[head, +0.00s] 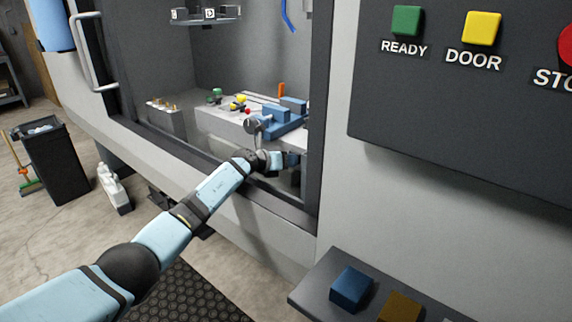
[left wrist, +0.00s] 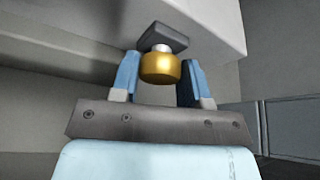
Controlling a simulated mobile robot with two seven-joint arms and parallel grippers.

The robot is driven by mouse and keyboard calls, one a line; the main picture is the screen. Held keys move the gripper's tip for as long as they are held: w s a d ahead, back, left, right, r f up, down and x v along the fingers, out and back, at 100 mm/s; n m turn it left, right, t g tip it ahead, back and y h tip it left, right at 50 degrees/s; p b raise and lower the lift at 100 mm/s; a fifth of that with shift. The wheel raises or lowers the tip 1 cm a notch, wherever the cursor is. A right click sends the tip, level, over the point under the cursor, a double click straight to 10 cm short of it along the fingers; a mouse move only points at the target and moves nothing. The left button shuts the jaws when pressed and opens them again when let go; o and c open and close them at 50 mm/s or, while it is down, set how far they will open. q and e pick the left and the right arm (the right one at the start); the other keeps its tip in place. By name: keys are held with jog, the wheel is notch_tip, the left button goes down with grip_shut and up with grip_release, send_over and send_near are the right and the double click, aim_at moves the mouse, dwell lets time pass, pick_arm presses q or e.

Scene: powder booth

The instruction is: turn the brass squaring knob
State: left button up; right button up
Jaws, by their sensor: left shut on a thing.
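The brass squaring knob (left wrist: 161,70) is a round gold-coloured knob on a short pale stem under a dark grey block (left wrist: 164,38). It shows in the left wrist view. My left gripper (left wrist: 160,62) has one blue finger on each side of the knob and is shut on it. In the head view my left arm reaches through the booth opening, and the left gripper (head: 290,160) is inside near the front sill. The knob cannot be made out in the head view. My right gripper is not in view.
Inside the booth a pale table (head: 222,124) carries a blue vise-like fixture (head: 284,116) and small coloured knobs. A control panel (head: 460,100) with green, yellow and red buttons is at right. Below it a shelf holds a blue block (head: 350,288). A black bin (head: 58,165) stands left.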

pick_arm(q)
jog(key=shift+f, duration=0.1)
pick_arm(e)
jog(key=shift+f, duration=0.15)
pick_arm(q)
jog(key=shift+n, duration=0.4)
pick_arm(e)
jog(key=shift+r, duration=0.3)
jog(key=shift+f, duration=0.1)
pick_arm(q)
jog(key=o, duration=0.8)
jog(key=shift+o, duration=0.6)
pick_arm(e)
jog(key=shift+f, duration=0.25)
pick_arm(q)
jog(key=shift+a, duration=0.1)
jog(key=p+v, duration=0.4)
jog(key=v, duration=0.9)
jog(key=shift+s+a, duration=0.15)
jog(key=shift+a, duration=0.3)
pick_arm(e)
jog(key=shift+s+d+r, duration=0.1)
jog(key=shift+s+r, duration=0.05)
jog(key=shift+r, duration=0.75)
